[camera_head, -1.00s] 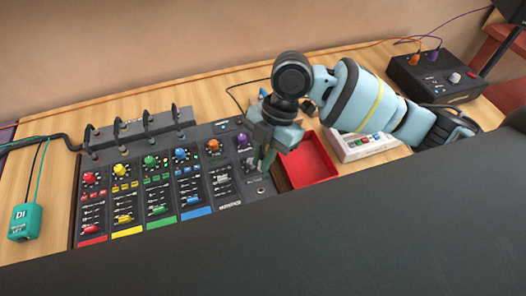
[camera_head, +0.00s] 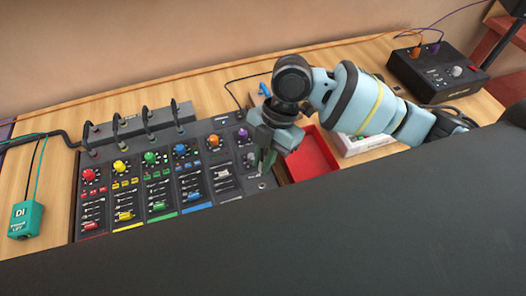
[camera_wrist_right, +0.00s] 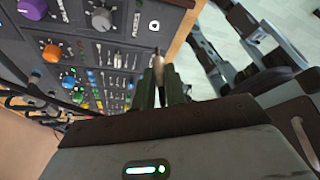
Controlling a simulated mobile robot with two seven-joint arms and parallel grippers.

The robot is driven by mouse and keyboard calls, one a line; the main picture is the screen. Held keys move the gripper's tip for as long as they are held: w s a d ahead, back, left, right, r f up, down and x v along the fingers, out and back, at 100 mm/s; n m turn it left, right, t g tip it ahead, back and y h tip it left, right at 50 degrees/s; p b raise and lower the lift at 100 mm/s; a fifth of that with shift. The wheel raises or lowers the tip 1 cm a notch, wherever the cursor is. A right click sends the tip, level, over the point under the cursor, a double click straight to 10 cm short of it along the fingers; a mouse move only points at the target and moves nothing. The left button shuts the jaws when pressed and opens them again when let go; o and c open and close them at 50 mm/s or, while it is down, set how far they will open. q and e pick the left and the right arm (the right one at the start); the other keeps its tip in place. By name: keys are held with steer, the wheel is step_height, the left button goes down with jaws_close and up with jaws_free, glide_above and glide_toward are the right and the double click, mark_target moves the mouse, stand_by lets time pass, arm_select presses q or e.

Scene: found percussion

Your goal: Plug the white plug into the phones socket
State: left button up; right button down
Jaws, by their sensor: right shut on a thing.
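The black mixing desk (camera_head: 158,185) lies on the wooden table, with coloured knobs and faders. The phones socket (camera_head: 262,186) is near its front right corner; in the wrist view it is a small light-ringed hole (camera_wrist_right: 154,26). My right gripper (camera_head: 262,168) is just above the desk, close behind that socket. In the right wrist view its green fingers (camera_wrist_right: 160,84) are shut on the white plug (camera_wrist_right: 158,66). The plug's dark tip points toward the desk and appears apart from the socket. In the head view the plug is hidden or too small to tell. My left gripper is not in view.
A red tray (camera_head: 313,158) stands right of the desk, beside a white box with coloured buttons (camera_head: 362,143). A black box (camera_head: 440,75) is at the back right. A teal DI box (camera_head: 26,219) is at the left. Black cables rise from the desk's rear jacks.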

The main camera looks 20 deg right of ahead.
step_height(320, 180, down, 3)
steer(key=shift+f+b, duration=0.15)
steer(key=shift+b, duration=0.25)
steer(key=shift+f, duration=0.4)
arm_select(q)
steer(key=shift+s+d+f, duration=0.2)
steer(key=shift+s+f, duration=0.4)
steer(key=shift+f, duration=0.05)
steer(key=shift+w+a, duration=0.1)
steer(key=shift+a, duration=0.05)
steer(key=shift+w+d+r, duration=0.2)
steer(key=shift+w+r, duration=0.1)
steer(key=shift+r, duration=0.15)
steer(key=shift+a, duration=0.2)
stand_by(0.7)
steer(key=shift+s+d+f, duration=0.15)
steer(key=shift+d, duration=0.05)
arm_select(e)
steer(key=shift+f, duration=0.55)
